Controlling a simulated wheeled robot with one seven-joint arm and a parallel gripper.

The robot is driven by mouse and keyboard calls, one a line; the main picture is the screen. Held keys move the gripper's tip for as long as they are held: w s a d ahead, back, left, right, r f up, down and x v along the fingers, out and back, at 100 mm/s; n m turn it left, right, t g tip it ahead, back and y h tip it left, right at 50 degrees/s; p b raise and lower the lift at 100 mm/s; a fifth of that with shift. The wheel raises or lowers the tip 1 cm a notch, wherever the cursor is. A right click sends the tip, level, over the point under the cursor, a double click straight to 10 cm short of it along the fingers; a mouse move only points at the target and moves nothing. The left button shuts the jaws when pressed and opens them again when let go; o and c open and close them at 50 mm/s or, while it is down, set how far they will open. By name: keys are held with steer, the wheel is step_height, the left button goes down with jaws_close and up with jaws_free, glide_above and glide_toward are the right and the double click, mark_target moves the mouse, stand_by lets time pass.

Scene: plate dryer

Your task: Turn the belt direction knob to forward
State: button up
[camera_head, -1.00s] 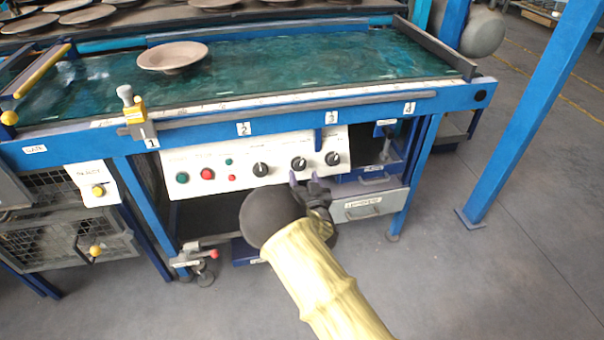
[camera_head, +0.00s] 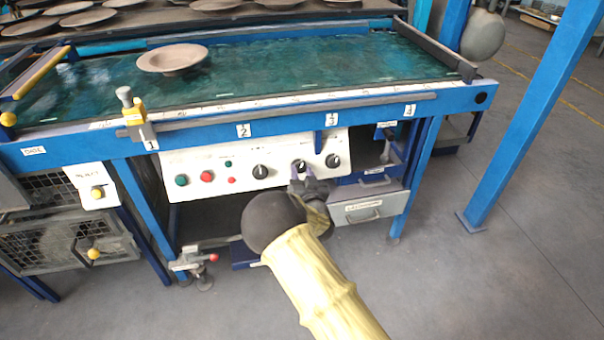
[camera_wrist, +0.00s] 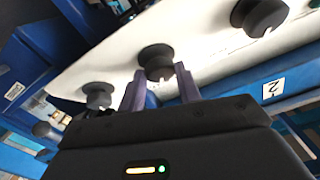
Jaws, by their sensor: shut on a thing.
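A white control panel (camera_head: 221,172) on the front of the blue machine carries three black knobs: a left knob (camera_head: 260,171), a middle knob (camera_head: 300,165) and a right knob (camera_head: 333,160). My gripper (camera_head: 302,171) is at the middle knob, its two fingers on either side of it and shut on it. In the wrist view the middle knob (camera_wrist: 156,58) shows between the fingertips, with a pale pointer mark on its edge. The panel's lettering is too small to read, so I cannot tell which knob sets the belt direction.
Green (camera_head: 181,180) and red (camera_head: 207,176) buttons sit left of the knobs. The blue rail (camera_head: 280,120) with numbered labels overhangs the panel. A grey drawer (camera_head: 369,208) is below right. A plate (camera_head: 172,58) lies on the green belt (camera_head: 290,70).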

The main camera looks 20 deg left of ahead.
steer(key=shift+n, duration=0.4)
steer(key=n+g+y+p, duration=0.1)
steer(key=n, duration=0.1)
steer(key=n+g+y+p, duration=0.1)
steer(key=n, duration=0.2)
steer(key=n+g+y+p, duration=0.1)
steer(key=n, duration=0.1)
steer(key=shift+w+d+r+n+p, duration=0.25)
steer(key=shift+d+r+n+p, duration=0.05)
steer(key=shift+d+n+p, duration=0.1)
steer(key=n+g+p, duration=0.1)
steer(key=n, duration=0.1)
steer(key=n+g+y+p, duration=0.1)
steer(key=n+g, duration=0.1)
steer(key=n, duration=0.1)
steer(key=shift+w+r, duration=0.1)
steer(key=shift+w, duration=0.05)
steer(key=shift+n+g+p, duration=0.5)
steer(key=shift+n+p, duration=0.15)
steer(key=shift+n, duration=0.25)
steer(key=o, duration=1)
steer(key=shift+c, duration=0.2)
